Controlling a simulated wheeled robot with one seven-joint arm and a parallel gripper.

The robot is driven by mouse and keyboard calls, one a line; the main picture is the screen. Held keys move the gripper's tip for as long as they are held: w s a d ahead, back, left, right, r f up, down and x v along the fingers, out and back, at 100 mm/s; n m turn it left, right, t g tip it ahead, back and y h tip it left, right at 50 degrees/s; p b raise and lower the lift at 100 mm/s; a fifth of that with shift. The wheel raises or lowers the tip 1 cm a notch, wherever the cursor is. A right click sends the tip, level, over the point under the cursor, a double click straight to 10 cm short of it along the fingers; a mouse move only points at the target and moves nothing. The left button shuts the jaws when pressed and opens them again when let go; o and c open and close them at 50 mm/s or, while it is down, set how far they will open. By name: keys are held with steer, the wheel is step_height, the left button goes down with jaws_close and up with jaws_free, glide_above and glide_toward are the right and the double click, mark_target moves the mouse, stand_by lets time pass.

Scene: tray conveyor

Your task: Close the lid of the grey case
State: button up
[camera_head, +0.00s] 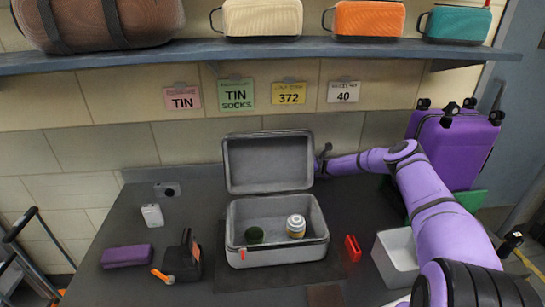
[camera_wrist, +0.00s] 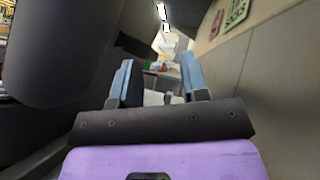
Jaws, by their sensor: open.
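The grey case (camera_head: 275,257) stands on the dark counter with its lid (camera_head: 268,163) raised upright at the back. Inside the case are a white tin with a yellow band (camera_head: 296,226) and a dark green round thing (camera_head: 254,235). My gripper (camera_head: 321,160) is at the right edge of the raised lid, partly hidden by it; I cannot tell whether it touches. In the wrist view my gripper's two blue fingers (camera_wrist: 158,80) are apart with nothing held between them. A large dark grey surface (camera_wrist: 65,50), seemingly the lid's back, fills the left there.
A red thing (camera_head: 353,248) and a white bin (camera_head: 396,262) stand right of the case. A black holder (camera_head: 182,262), a purple case (camera_head: 126,256) and a white bottle (camera_head: 152,215) are left. The tiled wall (camera_head: 100,150) and shelf (camera_head: 270,50) bound the back.

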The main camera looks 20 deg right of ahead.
steer(key=a, duration=0.3)
steer(key=a+r, duration=0.1)
steer(key=a, duration=0.2)
steer(key=s+a, duration=0.1)
steer(key=a, duration=0.2)
steer(key=shift+s+a+r, duration=0.1)
steer(key=shift+r, duration=0.05)
steer(key=shift+a+r, duration=0.35)
steer(key=shift+a, duration=0.1)
jaws_close()
